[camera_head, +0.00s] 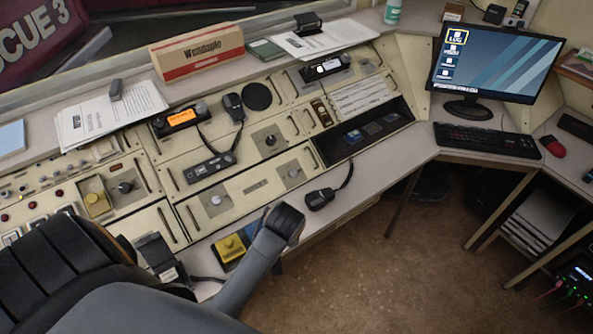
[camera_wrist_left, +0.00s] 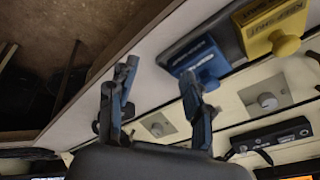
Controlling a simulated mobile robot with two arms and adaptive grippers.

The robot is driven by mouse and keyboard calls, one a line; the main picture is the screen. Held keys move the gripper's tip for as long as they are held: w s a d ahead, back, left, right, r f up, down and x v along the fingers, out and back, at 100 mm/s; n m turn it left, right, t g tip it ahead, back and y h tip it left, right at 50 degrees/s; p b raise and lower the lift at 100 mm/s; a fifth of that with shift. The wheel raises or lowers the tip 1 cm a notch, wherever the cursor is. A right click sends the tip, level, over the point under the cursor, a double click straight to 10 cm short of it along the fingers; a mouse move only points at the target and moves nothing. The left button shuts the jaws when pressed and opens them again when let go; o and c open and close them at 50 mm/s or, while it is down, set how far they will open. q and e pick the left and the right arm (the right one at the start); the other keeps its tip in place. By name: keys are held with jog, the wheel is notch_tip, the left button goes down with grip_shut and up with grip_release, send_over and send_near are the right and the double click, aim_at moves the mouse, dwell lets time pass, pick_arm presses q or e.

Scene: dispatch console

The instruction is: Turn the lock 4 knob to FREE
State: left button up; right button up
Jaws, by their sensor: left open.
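Two silver knobs on square grey plates sit on a long cream panel in the head view, a left knob (camera_head: 215,200) and a right knob (camera_head: 293,172). The left wrist view also shows two such knobs, one at the right (camera_wrist_left: 267,101) and one at the middle (camera_wrist_left: 157,125). Another knob (camera_head: 270,140) sits on the panel behind. I cannot read which one is lock 4, nor any FREE mark. My left gripper (camera_wrist_left: 158,100) is open and empty in the wrist view, its fingers apart; I cannot make out its fingertips in the head view. My right gripper is not in view.
A yellow block (camera_head: 230,248) and a blue block (camera_wrist_left: 207,62) stand at the console's front edge. A black handset (camera_head: 320,199) with a cord lies on the desk edge. A radio (camera_head: 210,167) lies behind the knob panel. A monitor (camera_head: 494,62) stands at the right.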

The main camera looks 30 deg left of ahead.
aim_at(294, 173)
pick_arm(q)
jog(key=w+a+r+n, duration=0.1)
jog(key=w, duration=0.2)
jog(key=w+r+n+y, duration=0.1)
jog(key=w, duration=0.3)
jog(key=w+a+r+n+g, duration=0.1)
jog(key=w, duration=0.2)
jog(key=shift+w+a+r+y, duration=0.2)
jog(key=shift+a+r+y, duration=0.1)
jog(key=w+r+n+g+y, duration=0.1)
jog(key=w+r+n, duration=0.2)
jog(key=w+r, duration=0.6)
jog(key=x, duration=1.4)
jog(key=shift+w+d+f, duration=0.15)
jog(key=shift+d, duration=0.1)
jog(key=shift+c, duration=0.2)
jog(key=shift+m, duration=0.3)
grip_shut()
